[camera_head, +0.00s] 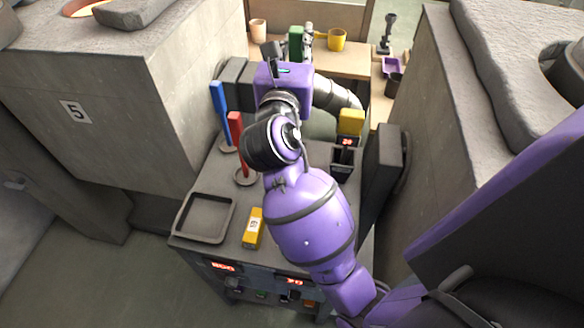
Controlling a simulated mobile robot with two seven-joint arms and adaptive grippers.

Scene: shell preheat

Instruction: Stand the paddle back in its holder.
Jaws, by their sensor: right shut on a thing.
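My right gripper (306,41) is at the far end of my purple arm, over the back of the scene, partly hidden by my wrist. It appears shut on the green paddle (296,43), which is well above the dark worktop and apart from the other paddles. A blue paddle (219,101) and a red paddle (236,128) stand upright in round holders (246,178) on the left of the worktop. An empty holder for the green paddle does not show; my arm covers that part. My left gripper is not in view.
A shallow dark tray (181,225) and a yellow labelled block (254,229) lie at the worktop's front. A dark box (342,163) with a red display stands right of my arm. Stone-like blocks close in both sides. A wooden table (352,65) with cups is behind.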

